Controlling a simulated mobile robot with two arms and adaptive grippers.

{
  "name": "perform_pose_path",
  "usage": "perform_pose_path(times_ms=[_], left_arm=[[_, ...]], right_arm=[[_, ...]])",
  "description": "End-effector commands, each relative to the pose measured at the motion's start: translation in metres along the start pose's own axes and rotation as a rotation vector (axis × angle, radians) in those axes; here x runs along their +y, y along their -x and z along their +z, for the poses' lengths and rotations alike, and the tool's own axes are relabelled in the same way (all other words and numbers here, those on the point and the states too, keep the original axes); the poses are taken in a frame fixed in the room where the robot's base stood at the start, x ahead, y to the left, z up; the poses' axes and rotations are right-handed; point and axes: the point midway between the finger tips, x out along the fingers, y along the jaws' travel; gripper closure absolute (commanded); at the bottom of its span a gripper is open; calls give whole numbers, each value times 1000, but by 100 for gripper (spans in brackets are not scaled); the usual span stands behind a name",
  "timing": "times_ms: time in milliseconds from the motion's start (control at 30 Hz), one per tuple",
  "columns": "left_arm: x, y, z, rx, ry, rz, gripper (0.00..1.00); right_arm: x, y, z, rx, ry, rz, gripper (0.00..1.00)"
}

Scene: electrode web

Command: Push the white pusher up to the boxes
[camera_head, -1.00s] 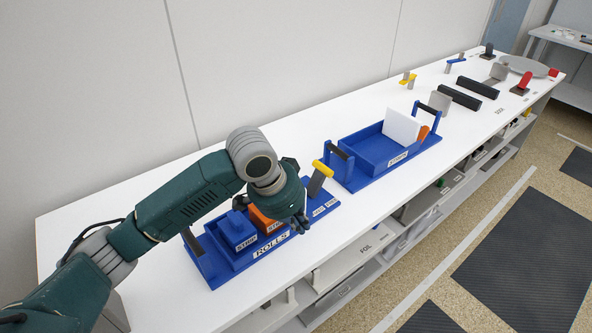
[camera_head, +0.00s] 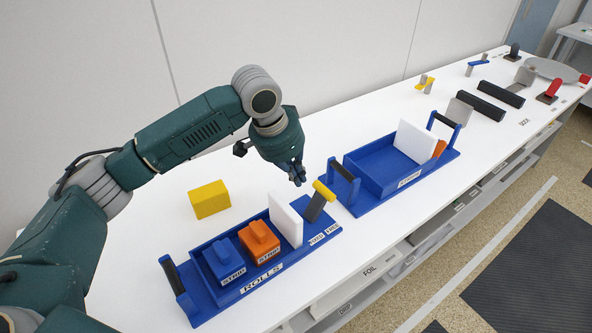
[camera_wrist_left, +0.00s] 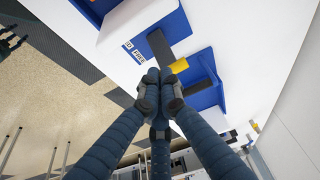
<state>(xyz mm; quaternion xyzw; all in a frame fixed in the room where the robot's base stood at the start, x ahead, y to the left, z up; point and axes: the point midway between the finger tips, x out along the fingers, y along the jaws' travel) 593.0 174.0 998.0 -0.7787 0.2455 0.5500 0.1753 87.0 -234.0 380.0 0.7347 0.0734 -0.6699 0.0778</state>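The white pusher (camera_head: 286,220) is an upright white plate in the near blue tray (camera_head: 217,311), just right of the orange box (camera_head: 259,240). The blue box (camera_head: 224,261) stands left of the orange one. A small gap shows between plate and orange box. A dark lever with a yellow grip (camera_head: 324,190) stands tilted right of the plate. My left gripper (camera_head: 297,179) is above and behind the lever, apart from it and the plate. In the left wrist view its fingers (camera_wrist_left: 159,76) are together with nothing between them; a white panel (camera_wrist_left: 140,30) and the yellow grip (camera_wrist_left: 180,65) show beyond.
A yellow block (camera_head: 209,199) lies on the table behind the near tray. A second blue tray (camera_head: 375,195) with a white plate (camera_head: 414,142) stands to the right. Black rollers (camera_head: 482,105) lie farther back.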

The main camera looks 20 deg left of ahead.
Motion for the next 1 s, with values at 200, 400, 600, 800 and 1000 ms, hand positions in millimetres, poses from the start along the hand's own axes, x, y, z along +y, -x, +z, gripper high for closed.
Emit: perform_pose_path(times_ms=[200, 400, 600, 800, 1000], left_arm=[[1, -48, 0, -3, 2, 1, 100], [-1, -58, 17, -2, 0, -2, 100], [0, -54, 35, -1, 0, -1, 100], [1, -54, 38, 1, -1, 0, 100], [0, -53, 38, 1, -1, 0, 100]], right_arm=[[-4, 11, 32, -43, 1, -5, 56], [3, 21, -6, 9, 2, 3, 56], [7, 26, -27, 39, 2, 8, 56], [4, 27, -6, 8, 2, 4, 56], [2, 27, 8, -13, 2, 1, 56]])
